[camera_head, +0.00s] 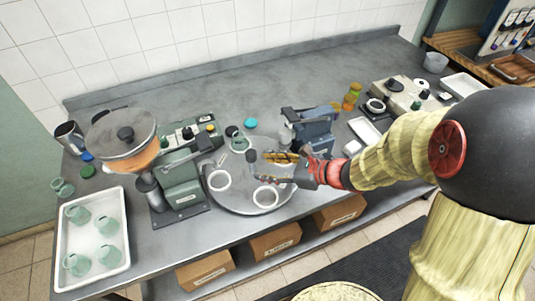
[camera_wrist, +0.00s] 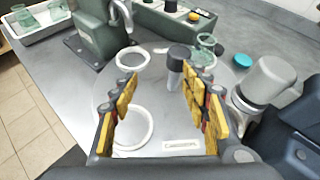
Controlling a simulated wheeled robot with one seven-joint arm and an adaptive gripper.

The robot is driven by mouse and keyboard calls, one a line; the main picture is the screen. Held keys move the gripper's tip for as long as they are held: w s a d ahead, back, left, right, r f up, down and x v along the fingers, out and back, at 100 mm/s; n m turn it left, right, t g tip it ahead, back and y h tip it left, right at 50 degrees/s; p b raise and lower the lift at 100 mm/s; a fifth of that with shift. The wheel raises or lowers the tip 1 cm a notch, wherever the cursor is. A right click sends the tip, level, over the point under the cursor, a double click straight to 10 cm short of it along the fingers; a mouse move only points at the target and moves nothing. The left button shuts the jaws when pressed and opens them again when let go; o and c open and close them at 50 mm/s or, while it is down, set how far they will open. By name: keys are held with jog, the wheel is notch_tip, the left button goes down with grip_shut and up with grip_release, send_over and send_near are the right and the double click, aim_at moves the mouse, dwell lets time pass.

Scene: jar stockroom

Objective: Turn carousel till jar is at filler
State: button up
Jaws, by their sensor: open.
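The carousel (camera_head: 240,191) is a round grey disc on the bench with white ring seats; it also fills the middle of the wrist view (camera_wrist: 168,122). Two ring seats (camera_head: 219,180) (camera_head: 265,198) are empty. A pale green glass jar (camera_wrist: 207,46) is at its far side, also in the head view (camera_head: 239,143). A dark-capped upright peg (camera_wrist: 178,57) stands on the disc. My gripper (camera_head: 264,167) is open above the disc; in the wrist view (camera_wrist: 158,80) the peg is just beyond the right finger, and contact is unclear. The hopper machine (camera_head: 125,138), apparently the filler, stands left.
A blue machine (camera_head: 310,128) stands close right of the carousel. A white tray (camera_head: 92,240) of several green jars is far left. A teal lid (camera_head: 250,123) lies behind the disc. Cardboard boxes (camera_head: 275,241) sit below. The bench behind is clear.

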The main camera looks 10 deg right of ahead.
aim_at(256, 155)
jog(key=shift+w+d+r+m+t, duration=0.3)
jog(key=shift+w+r+m+t, duration=0.1)
jog(key=shift+w+m, duration=0.15)
jog(key=shift+w+d+r+m+t, duration=0.3)
jog(key=shift+w+r+m, duration=0.1)
jog(key=shift+w+m, duration=0.15)
jog(key=shift+b+x, duration=1.25)
jog(key=shift+x, duration=2.7)
jog(key=shift+s, duration=0.1)
jog(key=c, duration=1.1)
grip_shut()
